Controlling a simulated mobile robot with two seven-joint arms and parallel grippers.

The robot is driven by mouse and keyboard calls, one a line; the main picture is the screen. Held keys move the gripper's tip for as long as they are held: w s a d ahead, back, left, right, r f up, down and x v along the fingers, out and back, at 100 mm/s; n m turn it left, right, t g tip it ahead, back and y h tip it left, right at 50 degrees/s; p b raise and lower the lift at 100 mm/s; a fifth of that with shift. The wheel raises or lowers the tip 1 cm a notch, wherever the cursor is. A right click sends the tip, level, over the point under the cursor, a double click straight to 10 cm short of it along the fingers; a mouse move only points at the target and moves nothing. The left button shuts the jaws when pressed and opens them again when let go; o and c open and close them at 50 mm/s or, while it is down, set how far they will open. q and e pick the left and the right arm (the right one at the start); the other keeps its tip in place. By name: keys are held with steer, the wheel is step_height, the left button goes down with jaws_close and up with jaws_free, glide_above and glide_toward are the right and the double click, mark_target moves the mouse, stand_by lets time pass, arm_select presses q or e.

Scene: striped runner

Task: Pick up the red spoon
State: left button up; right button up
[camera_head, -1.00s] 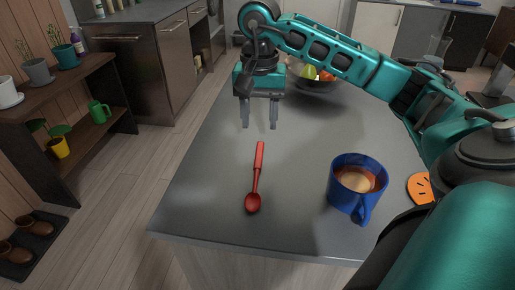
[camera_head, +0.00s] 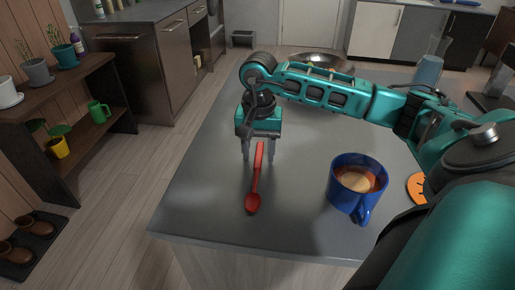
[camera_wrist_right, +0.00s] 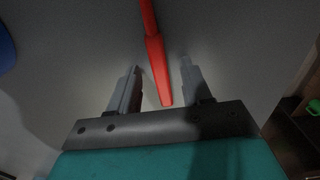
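The red spoon (camera_head: 256,180) lies on the grey counter, its bowl toward the front edge and its handle pointing away. My right gripper (camera_head: 259,158) is open, pointing down, with its fingers on either side of the handle's far end. In the right wrist view, the spoon's handle (camera_wrist_right: 155,60) runs in between the two open fingers (camera_wrist_right: 160,75), with a gap on both sides. The wrist view cuts off the spoon's bowl. My left gripper is not in view.
A blue mug (camera_head: 345,190) with a brown drink stands to the right of the spoon. An orange item (camera_head: 416,188) lies farther right, partly hidden by my arm. A bowl (camera_head: 318,62) sits at the back. The counter (camera_head: 200,200) left of the spoon is clear.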

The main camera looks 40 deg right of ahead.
jaws_close()
steer(key=shift+r, duration=0.15)
stand_by(0.4)
